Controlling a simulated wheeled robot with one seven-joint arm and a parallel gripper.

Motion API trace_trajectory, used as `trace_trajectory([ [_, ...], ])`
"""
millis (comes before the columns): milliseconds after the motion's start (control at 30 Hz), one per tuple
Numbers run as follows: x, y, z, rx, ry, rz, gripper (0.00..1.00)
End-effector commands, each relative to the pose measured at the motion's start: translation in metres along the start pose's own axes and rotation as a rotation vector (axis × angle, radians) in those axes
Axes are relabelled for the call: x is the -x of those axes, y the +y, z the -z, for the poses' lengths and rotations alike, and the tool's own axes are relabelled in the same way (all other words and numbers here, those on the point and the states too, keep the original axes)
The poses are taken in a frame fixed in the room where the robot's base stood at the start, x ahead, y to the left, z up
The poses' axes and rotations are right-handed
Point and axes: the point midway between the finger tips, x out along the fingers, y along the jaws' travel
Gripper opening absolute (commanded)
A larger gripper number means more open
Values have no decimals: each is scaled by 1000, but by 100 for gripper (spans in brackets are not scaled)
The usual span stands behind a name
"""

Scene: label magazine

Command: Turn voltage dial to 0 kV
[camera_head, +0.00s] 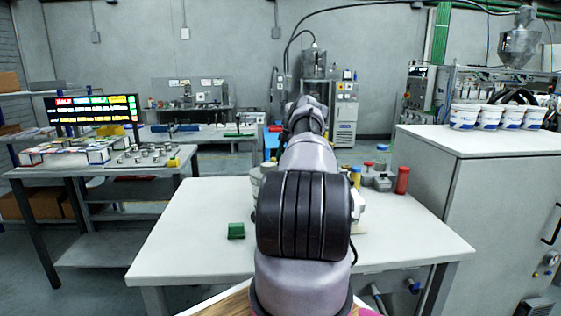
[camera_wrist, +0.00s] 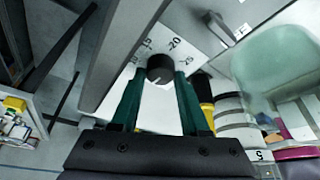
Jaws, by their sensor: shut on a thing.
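The voltage dial is a round black knob (camera_wrist: 160,67) on a pale panel (camera_wrist: 185,28), near the top middle of the wrist view. Printed numbers run around its upper side; they are small and tilted, and I can make out something like 10 and 20. My gripper (camera_wrist: 160,76) has its two green fingers on either side of the knob, shut on it. I cannot clearly tell which number the knob points at. In the head view my own arm hides the dial and the gripper.
A white table (camera_head: 190,230) stands in front, with a green block (camera_head: 236,231) at left and a red cylinder (camera_head: 402,180) at right. A grey cabinet (camera_head: 430,165) bearing white tubs stands at right. A translucent greenish container (camera_wrist: 275,65) is close by in the wrist view.

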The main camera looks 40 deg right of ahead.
Motion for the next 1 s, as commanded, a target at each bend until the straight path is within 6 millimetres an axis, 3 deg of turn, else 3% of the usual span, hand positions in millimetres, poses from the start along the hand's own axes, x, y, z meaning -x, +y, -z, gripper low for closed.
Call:
trace_trajectory([
  [633,2,0,-1,49,-5,18,0],
  [667,2,0,-1,49,-5,18,52],
  [700,1,0,-1,48,-5,18,68],
  [733,1,0,-1,48,-4,18,74],
  [1000,0,0,0,43,-2,17,74],
])
